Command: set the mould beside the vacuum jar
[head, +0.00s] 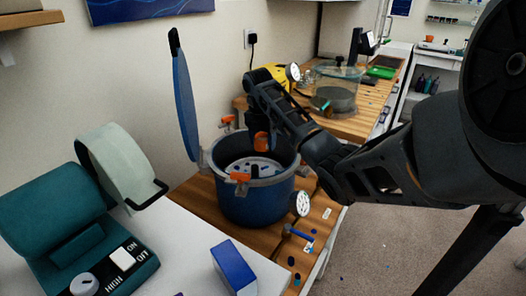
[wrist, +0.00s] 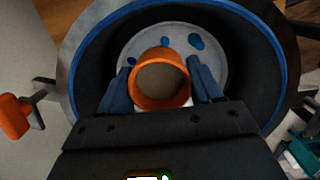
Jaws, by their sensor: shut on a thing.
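The mould is a small orange cup (wrist: 135,92), and grey-brown material shows inside it in the wrist view. My gripper (wrist: 160,72) is shut on it, one blue finger on each side. In the head view the mould (head: 262,141) shows below my gripper (head: 261,130), at the mouth of the open blue pot (head: 252,205). A pale, blue-stained plate (wrist: 213,50) lies inside the pot, below the mould. I cannot tell the gap between them. The vacuum jar (head: 337,93), clear with grey inside, stands on the wooden bench at the back.
The pot's blue lid (head: 186,105) stands raised on its left. Orange clamps (head: 238,177) and a gauge (head: 300,203) stick out from the pot. A yellow pump (head: 274,73) stands left of the jar, and a green tray (head: 381,72) lies right. A teal machine (head: 62,225) fills the near left.

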